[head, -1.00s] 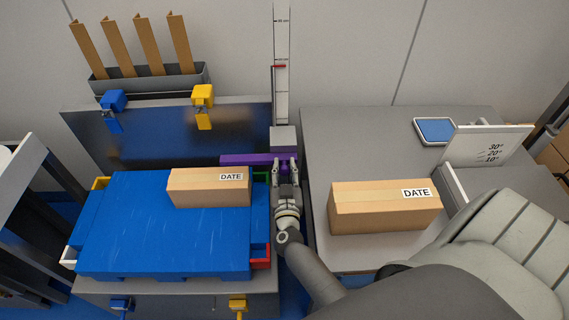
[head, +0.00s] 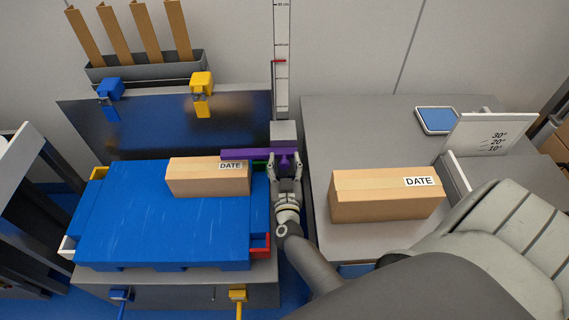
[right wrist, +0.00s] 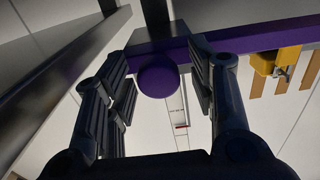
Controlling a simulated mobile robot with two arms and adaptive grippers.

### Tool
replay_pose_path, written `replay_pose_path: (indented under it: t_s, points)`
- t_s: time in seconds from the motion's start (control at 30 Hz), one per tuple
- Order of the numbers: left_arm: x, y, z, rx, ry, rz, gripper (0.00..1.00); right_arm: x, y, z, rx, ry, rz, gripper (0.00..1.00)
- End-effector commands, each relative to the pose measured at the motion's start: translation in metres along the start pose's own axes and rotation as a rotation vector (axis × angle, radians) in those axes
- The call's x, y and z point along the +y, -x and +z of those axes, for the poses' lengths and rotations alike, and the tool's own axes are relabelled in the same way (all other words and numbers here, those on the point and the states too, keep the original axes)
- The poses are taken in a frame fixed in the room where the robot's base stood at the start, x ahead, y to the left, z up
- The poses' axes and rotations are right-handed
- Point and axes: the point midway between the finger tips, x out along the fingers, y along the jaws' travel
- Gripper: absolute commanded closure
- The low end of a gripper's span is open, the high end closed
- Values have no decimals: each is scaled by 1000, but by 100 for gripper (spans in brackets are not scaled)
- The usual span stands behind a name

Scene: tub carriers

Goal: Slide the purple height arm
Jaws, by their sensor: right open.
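The purple height arm (head: 250,154) reaches left from a grey block (head: 283,133) on the upright height scale (head: 282,85). Its left end lies at the top edge of the box on the blue pallet. My right gripper (head: 286,163) is at its right end. In the right wrist view, a round purple knob (right wrist: 158,76) on the purple bar (right wrist: 225,43) sits between the two open fingers of my right gripper (right wrist: 160,95), with gaps showing on both sides. My left gripper is not in view.
A DATE-labelled box (head: 207,178) lies on the blue pallet (head: 170,225). Another DATE box (head: 385,195) is on the grey table (head: 375,120) at the right, beside my right arm. Blue (head: 109,90) and yellow (head: 202,83) clamps stand behind the pallet.

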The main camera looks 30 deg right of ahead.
Motion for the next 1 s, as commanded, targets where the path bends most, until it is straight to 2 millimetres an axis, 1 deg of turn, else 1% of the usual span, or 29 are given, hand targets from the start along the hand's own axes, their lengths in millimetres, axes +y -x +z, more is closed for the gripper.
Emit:
replay_pose_path:
  t_s: [0.07,0.17,0.4,0.5,0.6,0.73,1.0]
  points:
    - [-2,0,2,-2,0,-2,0,0,2,0,0,0,0,49]
    - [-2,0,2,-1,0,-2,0,0,11,1,-2,0,0,49]
    - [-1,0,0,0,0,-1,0,0,50,1,-3,-1,0,49]
    - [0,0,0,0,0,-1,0,0,63,1,-3,1,-1,49]
    - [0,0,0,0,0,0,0,0,72,1,-2,-1,1,49]
    - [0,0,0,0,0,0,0,0,75,0,0,-1,1,49]
    - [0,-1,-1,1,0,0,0,-1,75,0,1,-1,-3,48]
